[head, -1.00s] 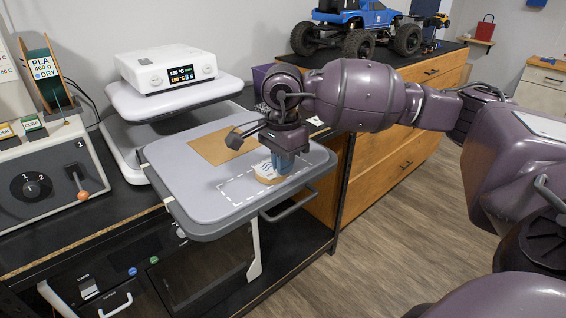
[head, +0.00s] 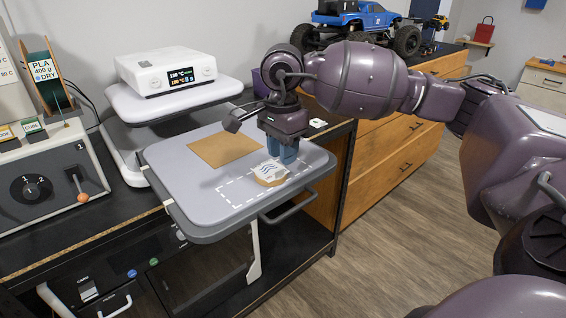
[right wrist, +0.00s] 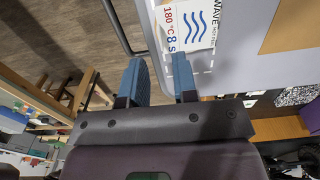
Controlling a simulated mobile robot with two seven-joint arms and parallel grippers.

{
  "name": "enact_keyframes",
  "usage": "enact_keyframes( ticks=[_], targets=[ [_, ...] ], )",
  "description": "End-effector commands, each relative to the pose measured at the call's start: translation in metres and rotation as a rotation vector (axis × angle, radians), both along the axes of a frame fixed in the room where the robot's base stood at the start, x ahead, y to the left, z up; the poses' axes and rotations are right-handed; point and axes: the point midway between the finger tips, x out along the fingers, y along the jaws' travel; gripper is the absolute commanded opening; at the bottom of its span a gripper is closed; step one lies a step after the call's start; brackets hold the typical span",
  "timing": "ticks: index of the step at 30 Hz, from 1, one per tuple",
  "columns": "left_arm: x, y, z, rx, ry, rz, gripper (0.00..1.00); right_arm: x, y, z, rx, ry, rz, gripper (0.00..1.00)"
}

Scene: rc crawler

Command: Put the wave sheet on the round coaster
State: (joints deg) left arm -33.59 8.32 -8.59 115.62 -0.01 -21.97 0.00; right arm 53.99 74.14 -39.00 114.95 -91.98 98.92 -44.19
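The wave sheet (head: 270,169), white with blue wavy lines, lies over the round coaster (head: 272,183), whose brown edge shows on its near side. The sheet also shows in the right wrist view (right wrist: 192,24), printed with waves and lettering. Both are inside the dashed white outline on the grey press platen (head: 215,200). My right gripper (head: 284,154) is just behind and right of the sheet. In the right wrist view its blue fingers (right wrist: 160,78) stand apart with nothing between them; the sheet is beyond the tips. My left gripper is in no view.
A brown square sheet (head: 224,149) lies on the platen behind the coaster. The white heat press head (head: 172,72) is at the back left. A control box (head: 45,180) with dial and lever stands left. A blue RC crawler (head: 358,22) is on the wooden cabinet.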

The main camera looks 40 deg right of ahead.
Motion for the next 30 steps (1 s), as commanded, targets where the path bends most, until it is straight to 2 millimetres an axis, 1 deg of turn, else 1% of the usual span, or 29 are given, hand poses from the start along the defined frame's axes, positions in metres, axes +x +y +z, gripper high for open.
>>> enact_keyframes(
  ticks=[1,6,12,18,30],
  targets=[
    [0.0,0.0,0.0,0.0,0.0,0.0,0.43,0.001,0.0,0.013,-0.001,-0.005,0.0,0.27],
    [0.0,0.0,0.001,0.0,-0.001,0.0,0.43,0.001,0.0,0.045,0.0,-0.005,0.0,0.27],
    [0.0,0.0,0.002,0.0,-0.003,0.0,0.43,0.0,0.0,0.072,-0.001,-0.003,-0.001,0.27],
    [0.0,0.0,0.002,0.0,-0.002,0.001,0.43,0.0,0.0,0.082,-0.001,-0.002,-0.001,0.27],
    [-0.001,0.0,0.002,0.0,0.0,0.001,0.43,0.0,0.0,0.083,0.0,-0.001,0.0,0.27]
  ],
)
